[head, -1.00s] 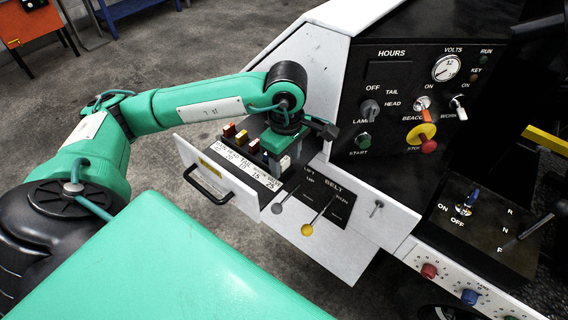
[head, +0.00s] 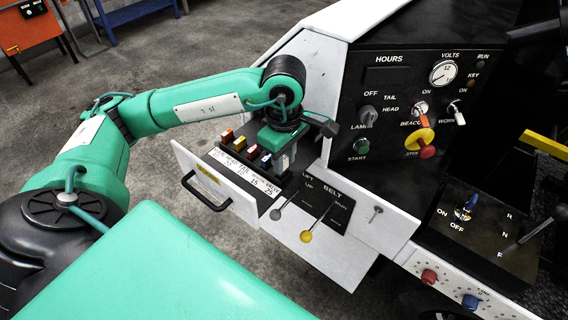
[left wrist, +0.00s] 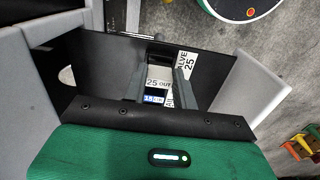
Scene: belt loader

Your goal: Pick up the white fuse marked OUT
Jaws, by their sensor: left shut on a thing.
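The white fuse marked 25 OUT (left wrist: 159,76) shows between my finger pads in the left wrist view. My left gripper (head: 284,157) is over the right end of the fuse row in the open drawer (head: 214,183), shut on the white fuse. The gripper also shows in the left wrist view (left wrist: 160,88). A blue fuse (left wrist: 153,99) marked 15 is close by.
The lift lever (head: 276,213) and yellow-knobbed belt lever (head: 307,236) are close in front of the gripper. The control panel (head: 390,95) rises to the right.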

